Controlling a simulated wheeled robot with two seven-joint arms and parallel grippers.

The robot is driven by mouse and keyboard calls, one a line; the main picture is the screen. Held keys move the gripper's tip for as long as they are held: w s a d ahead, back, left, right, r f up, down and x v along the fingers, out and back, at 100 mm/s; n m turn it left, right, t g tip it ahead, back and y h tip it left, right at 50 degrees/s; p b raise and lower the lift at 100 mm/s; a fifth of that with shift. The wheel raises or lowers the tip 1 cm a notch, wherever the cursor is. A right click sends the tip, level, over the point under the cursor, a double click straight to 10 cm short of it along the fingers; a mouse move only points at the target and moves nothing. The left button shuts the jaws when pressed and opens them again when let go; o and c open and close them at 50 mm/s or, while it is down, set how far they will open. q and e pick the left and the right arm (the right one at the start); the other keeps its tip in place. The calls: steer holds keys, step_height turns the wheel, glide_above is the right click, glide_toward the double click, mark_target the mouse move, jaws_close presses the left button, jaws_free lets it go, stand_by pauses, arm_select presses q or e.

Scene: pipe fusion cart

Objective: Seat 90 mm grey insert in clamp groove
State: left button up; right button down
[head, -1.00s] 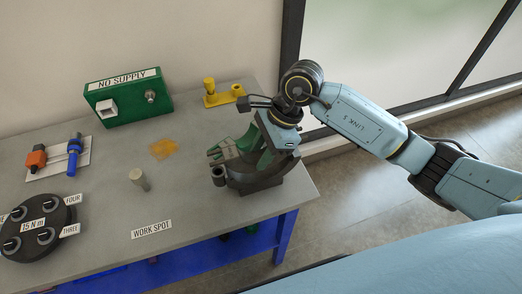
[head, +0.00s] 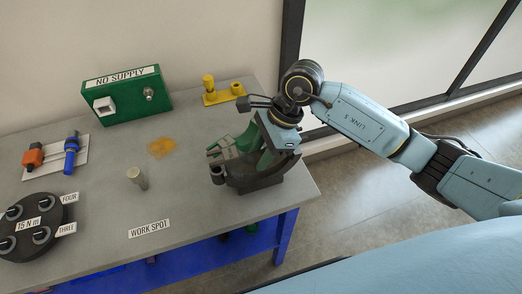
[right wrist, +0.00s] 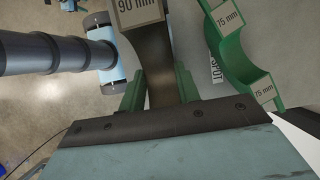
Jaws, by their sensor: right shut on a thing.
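The grey 90 mm insert (right wrist: 150,50) shows in the right wrist view as a dark curved piece with a "90 mm" label at its upper end. My right gripper (right wrist: 160,88) is shut on it, with green finger-like parts on either side. In the head view my right gripper (head: 274,138) is low over the dark clamp (head: 258,181) at the table's right end. The arm hides part of the clamp, and I cannot tell whether the insert touches the groove. A green curved insert (right wrist: 236,65) marked "75 mm" shows beside the grey one. My left gripper is not in view.
A green "NO SUPPLY" box (head: 128,100), a yellow stand (head: 224,96), a grey peg (head: 138,178), a black dial (head: 36,228) and an orange-and-blue tool set (head: 52,160) stand on the table (head: 195,215). The table is clear around the "WORK SPOT" label (head: 149,229).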

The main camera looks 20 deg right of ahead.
steer(key=shift+f+b, duration=1.55)
steer(key=shift+f, duration=0.1)
steer(key=c, duration=0.9)
jaws_free()
steer(key=v, duration=1.3)
steer(key=shift+d+r, duration=0.15)
steer(key=shift+r, duration=0.1)
